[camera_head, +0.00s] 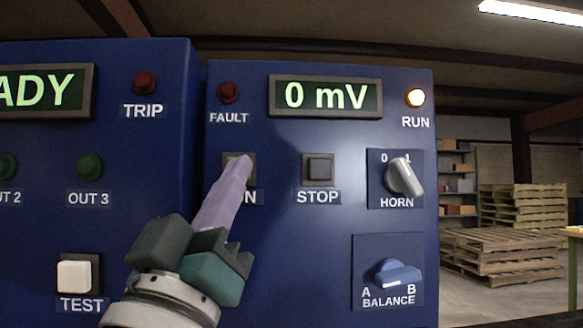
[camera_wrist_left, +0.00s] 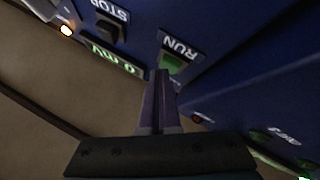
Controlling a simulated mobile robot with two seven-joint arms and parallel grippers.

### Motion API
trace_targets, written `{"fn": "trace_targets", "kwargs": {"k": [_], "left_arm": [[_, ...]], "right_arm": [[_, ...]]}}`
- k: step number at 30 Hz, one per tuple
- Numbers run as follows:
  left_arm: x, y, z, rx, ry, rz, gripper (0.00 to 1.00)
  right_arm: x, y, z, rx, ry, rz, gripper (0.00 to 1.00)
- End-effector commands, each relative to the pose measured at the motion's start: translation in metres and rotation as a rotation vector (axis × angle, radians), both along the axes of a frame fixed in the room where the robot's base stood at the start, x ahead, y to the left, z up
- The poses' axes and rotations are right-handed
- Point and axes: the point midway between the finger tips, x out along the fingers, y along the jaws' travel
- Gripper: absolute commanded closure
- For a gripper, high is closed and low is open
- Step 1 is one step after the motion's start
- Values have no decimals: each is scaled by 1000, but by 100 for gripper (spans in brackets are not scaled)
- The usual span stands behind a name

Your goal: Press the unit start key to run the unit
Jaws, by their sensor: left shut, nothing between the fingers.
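The green start key (camera_head: 229,158) sits on the blue front panel above a label mostly hidden by my gripper. In the left wrist view the same key (camera_wrist_left: 174,61) shows green beside the label RUN. My left gripper (camera_head: 241,160) is shut and empty, its pale purple fingers pointing at the key and covering most of it in the head view. In the wrist view its fingertips (camera_wrist_left: 162,72) are at the key's edge; I cannot tell whether they touch. The RUN lamp (camera_head: 416,97) is lit, and the display (camera_head: 325,96) reads 0 mV. My right gripper is not seen.
A grey STOP key (camera_head: 319,169) is right of the start key. A HORN knob (camera_head: 404,177) and a blue BALANCE knob (camera_head: 392,274) are further right. The FAULT lamp (camera_head: 228,92) is dark red. A white TEST key (camera_head: 75,276) is on the left cabinet.

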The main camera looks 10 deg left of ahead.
Motion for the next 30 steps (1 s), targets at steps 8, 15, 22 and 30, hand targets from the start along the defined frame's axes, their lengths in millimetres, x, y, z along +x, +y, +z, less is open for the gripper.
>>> {"fn": "trace_targets", "kwargs": {"k": [8,15,22,30], "left_arm": [[-13,-4,1,0,2,0,100],[-17,-5,0,0,1,0,100],[-20,-6,0,1,2,0,100],[-46,-13,1,-1,3,-1,100]], "right_arm": [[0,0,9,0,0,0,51],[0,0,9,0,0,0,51],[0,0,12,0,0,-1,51],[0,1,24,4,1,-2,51]]}}
